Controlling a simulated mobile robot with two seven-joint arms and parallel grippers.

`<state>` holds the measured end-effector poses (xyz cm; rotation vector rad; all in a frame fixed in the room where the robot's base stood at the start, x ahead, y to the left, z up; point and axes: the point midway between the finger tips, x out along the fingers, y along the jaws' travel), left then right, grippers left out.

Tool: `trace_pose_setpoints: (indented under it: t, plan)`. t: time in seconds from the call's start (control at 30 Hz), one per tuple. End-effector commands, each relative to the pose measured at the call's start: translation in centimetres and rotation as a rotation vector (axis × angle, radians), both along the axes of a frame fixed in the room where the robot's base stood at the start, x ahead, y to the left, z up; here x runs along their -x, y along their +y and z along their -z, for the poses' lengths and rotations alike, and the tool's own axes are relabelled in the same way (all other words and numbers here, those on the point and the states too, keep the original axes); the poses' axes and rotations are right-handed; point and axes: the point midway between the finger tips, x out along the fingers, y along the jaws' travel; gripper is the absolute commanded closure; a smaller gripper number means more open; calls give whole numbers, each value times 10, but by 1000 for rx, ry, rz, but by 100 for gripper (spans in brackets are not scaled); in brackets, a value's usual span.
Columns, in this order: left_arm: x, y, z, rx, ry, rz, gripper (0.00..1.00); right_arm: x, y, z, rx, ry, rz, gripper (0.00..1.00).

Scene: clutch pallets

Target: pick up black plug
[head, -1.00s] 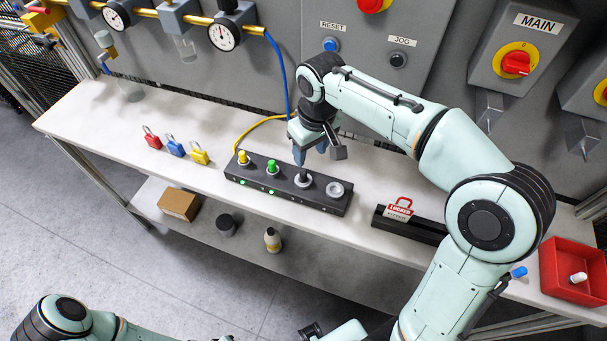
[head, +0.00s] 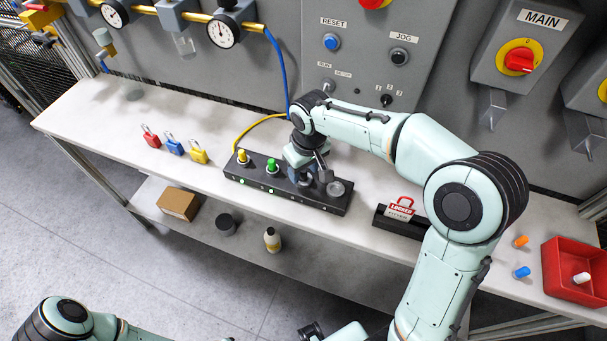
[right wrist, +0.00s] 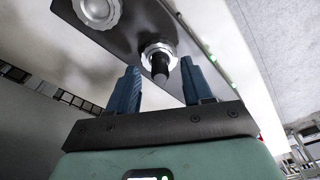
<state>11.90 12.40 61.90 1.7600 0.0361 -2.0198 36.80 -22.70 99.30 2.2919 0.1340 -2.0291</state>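The black plug (right wrist: 160,66) stands in a silver ring socket on a long black socket block (head: 232,171). In the head view the plug is mostly hidden by my right gripper (head: 305,177), which is pointed down over its socket. In the right wrist view my right gripper (right wrist: 158,84) is open, with its two blue fingers apart on either side of the plug's tip. A gap shows between each finger and the plug.
A yellow plug (head: 242,157) and a green plug (head: 272,166) stand in the same block, left of my gripper. An empty socket (head: 336,188) is at its right end. Padlocks (head: 174,147), a lockout tag (head: 400,207), loose plugs (head: 521,272) and a red bin (head: 550,268) are on the bench.

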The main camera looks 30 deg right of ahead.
Motion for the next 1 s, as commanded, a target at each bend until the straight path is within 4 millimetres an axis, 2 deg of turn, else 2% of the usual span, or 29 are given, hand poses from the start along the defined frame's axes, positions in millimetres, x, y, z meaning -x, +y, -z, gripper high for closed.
trace_pose_setpoints:
  t: [0.03, 0.13, 0.17, 0.47, 0.67, 0.87, 1.0]
  plan:
    - [0, 0, 0, 0, 0, 0, 100, 0, 0, 0, 0, 0, 0, 65]
    - [0, 0, 0, 0, 0, 0, 100, 0, 0, 0, 0, 0, 0, 98]
    - [0, 0, 0, 0, 0, 0, 100, 0, 0, 0, 0, 0, 0, 100]
    - [0, 0, 0, 0, 0, 0, 100, 0, 0, -1, 0, 0, 0, 100]
    - [-2, 0, -3, 0, -2, 0, 100, -1, 0, -14, 0, -3, -1, 100]
    - [-7, 0, -10, 0, -8, 0, 100, -1, 0, -53, -1, -6, 0, 100]
    - [-13, 0, -19, 0, -15, 0, 100, -2, 1, -95, -2, -9, -1, 100]
